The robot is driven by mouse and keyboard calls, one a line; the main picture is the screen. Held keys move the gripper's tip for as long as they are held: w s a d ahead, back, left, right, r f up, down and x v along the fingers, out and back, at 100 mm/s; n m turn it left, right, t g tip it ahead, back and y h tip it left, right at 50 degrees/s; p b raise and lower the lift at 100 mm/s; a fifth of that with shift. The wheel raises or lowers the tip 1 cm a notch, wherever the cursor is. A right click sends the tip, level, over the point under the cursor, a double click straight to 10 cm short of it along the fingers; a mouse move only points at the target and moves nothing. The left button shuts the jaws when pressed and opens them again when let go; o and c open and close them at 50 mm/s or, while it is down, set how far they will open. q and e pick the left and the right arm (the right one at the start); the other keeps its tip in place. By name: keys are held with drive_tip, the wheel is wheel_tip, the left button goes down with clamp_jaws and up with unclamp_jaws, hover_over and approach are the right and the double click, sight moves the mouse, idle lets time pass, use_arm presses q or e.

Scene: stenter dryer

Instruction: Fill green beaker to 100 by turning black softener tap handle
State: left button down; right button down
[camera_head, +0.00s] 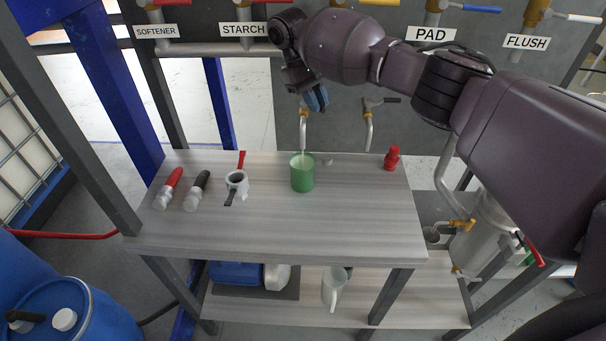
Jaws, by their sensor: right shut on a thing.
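The green beaker (303,177) stands upright on the upper shelf of the table. A brass tap (303,113) is above it, and a thin pale line runs from the tap down to the beaker's mouth; I cannot tell whether it is spout or liquid. Something pale shows inside the beaker; its level cannot be read. My right gripper (316,98), with blue fingers, is just above this tap, shut on what appears to be its handle, which it hides. My left gripper is out of view.
On the shelf (350,225) are a red-handled tool (170,187), a black-handled tool (198,190), a white ring-shaped fitting (237,183) and a red bottle (392,158). A second tap (369,108) with a dark handle is right of the beaker. A blue drum (75,315) is lower left.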

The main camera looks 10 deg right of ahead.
drive_tip(key=shift+r, duration=0.1)
drive_tip(key=shift+w+d+n+t+h, duration=0.15)
drive_tip(key=shift+d+n+t, duration=0.1)
drive_tip(key=shift+n, duration=0.35)
drive_tip(key=shift+w+d+n+t+h, duration=0.15)
drive_tip(key=shift+d+n+t, duration=0.1)
drive_tip(key=shift+n, duration=0.35)
idle(3.6)
drive_tip(key=n+t, duration=0.1)
drive_tip(key=n, duration=0.1)
drive_tip(key=w+d+n, duration=0.1)
drive_tip(key=n, duration=0.1)
drive_tip(key=shift+w+d+t+h, duration=0.1)
drive_tip(key=shift+d+t+h, duration=0.1)
drive_tip(key=shift+t+h, duration=0.15)
drive_tip(key=n, duration=0.1)
drive_tip(key=w+n+t, duration=0.1)
drive_tip(key=n, duration=0.2)
drive_tip(key=shift+w+d+t, duration=0.25)
drive_tip(key=shift+d+t, duration=0.1)
drive_tip(key=shift+d, duration=0.05)
